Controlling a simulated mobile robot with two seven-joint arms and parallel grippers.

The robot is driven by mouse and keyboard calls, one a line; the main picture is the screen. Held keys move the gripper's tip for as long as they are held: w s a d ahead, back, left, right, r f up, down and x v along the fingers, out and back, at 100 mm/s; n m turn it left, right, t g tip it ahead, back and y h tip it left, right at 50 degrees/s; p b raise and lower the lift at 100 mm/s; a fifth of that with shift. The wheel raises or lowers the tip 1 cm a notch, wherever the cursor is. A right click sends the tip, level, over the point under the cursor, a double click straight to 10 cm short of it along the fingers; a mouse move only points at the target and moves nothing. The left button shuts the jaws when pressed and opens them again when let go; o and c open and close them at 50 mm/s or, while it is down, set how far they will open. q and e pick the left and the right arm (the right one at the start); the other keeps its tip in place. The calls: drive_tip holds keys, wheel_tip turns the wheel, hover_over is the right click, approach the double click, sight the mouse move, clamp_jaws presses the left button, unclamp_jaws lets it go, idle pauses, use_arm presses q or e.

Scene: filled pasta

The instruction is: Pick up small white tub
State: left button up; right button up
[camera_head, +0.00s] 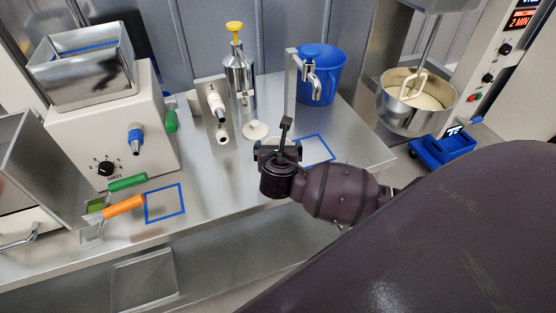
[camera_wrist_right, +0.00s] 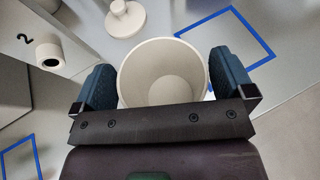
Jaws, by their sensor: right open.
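The small white tub (camera_wrist_right: 163,75) is open-topped and empty, and it appears between the two fingers of my right gripper (camera_wrist_right: 163,84) in the right wrist view. The fingers are open, one on each side of the tub and very near its wall; I cannot tell whether they touch it. In the head view my right gripper (camera_head: 279,150) is over the steel counter, and the tub is hidden behind it. My left gripper is not in view.
A white knobbed lid (camera_head: 255,130) lies beside the gripper on the counter (camera_head: 220,185). Orange (camera_head: 124,206) and green (camera_head: 128,183) handles lie left. Blue square outlines mark the counter.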

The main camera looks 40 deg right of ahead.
drive_tip(key=shift+w+d+f, duration=0.1)
drive_tip(key=shift+w+d, duration=0.05)
drive_tip(key=shift+c, duration=0.5)
drive_tip(key=c, duration=0.9)
